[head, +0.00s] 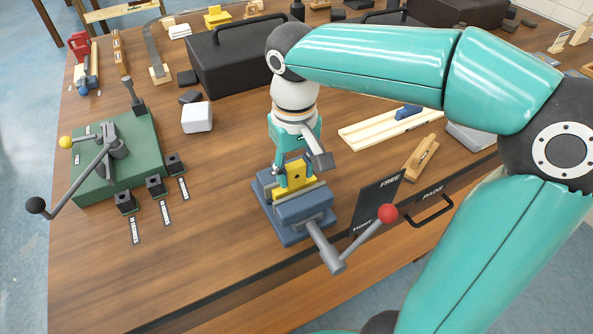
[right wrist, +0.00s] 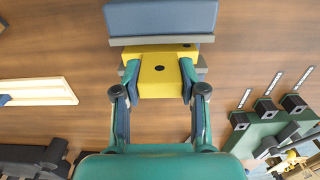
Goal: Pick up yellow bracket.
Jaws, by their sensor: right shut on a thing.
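The yellow bracket (head: 296,179) sits at the blue-grey vise (head: 303,207) near the table's front edge. It is a blocky piece with a dark hole. My right gripper (head: 294,169) comes down on it from above, shut with one finger on each side. In the right wrist view, the fingers of my right gripper (right wrist: 160,82) press on both sides of the yellow bracket (right wrist: 160,63), which lies against the vise jaw (right wrist: 160,20). Whether the vise jaws grip the bracket is hard to tell. My left gripper is not in view.
The vise handle with a red knob (head: 387,213) sticks out in front, beside a dark FREE/TIGHT sign (head: 377,203). A green lever fixture (head: 135,160) stands left. A black toolbox (head: 245,60) and another yellow part (head: 217,16) are behind. The front left tabletop is clear.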

